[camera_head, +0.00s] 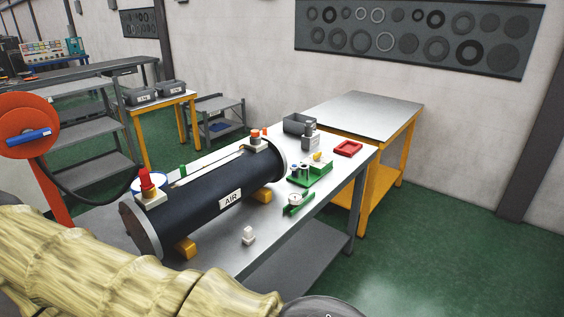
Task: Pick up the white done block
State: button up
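A small white block (248,236) sits on the grey workbench (218,257), in front of a large dark cylinder (212,205) with a white AIR label. The block has a narrower upper part and stands apart from the cylinder. Any writing on it is too small to read. My gripper is not in view, so its relation to the block does not show.
The flanged cylinder rests on yellow supports (186,249). A green-based gauge (296,203), a green fixture (312,173), a red tray (348,149) and a grey bin (298,124) stand farther back. The bench's front strip right of the block is clear.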

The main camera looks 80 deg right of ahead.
aim_at(249, 239)
jog(key=z, duration=2.15)
jog(key=k, duration=1.15)
jog(key=u, duration=0.95)
jog(key=i, duration=1.4)
jog(key=z, duration=0.85)
